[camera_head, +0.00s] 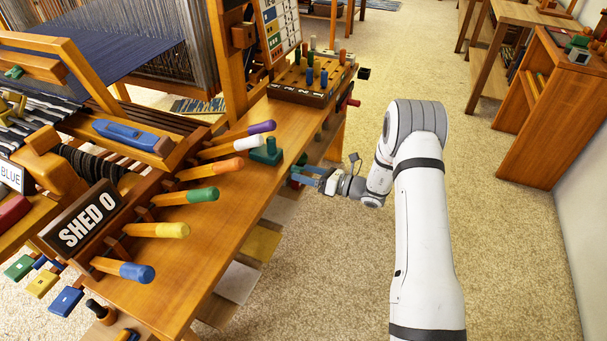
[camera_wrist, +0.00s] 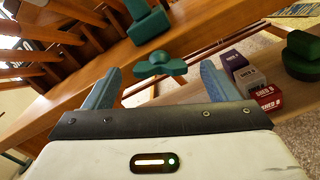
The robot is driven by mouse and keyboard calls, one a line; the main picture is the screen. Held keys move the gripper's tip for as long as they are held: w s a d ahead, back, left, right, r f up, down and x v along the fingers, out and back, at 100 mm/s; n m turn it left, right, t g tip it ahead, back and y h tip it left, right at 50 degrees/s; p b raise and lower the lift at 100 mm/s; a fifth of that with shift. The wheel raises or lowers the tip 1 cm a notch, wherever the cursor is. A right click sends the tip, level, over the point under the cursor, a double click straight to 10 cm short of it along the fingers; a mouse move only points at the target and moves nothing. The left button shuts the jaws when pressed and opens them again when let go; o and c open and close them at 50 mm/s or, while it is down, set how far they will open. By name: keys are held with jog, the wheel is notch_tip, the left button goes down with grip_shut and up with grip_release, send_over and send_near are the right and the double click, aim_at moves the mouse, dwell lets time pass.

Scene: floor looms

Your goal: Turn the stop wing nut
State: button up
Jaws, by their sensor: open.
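The green wing nut (camera_wrist: 160,65) shows in the wrist view, with its lobes spread sideways, just below the bench edge. A green stop block (camera_wrist: 150,24) sits above it at that edge; the block also shows on the bench in the head view (camera_head: 266,152). My gripper (camera_wrist: 160,72) is open, with one blue finger on each side of the wing nut. I see a gap between each finger and the nut. In the head view my gripper (camera_head: 308,178) is beside the bench's right edge, and the nut is hard to make out there.
Coloured lever handles (camera_head: 190,197) stick out over the bench, left of my gripper. A peg board (camera_head: 312,80) stands at the bench's far end. In the wrist view, small SHED boxes (camera_wrist: 250,80) and a round green piece (camera_wrist: 302,55) lie to the right. Carpet right of the bench is open.

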jog(key=shift+w+a, duration=0.25)
jog(key=shift+a, duration=0.4)
jog(key=c, duration=0.9)
jog(key=shift+d, duration=0.2)
jog(key=shift+c, duration=0.5)
jog(key=shift+a, duration=0.15)
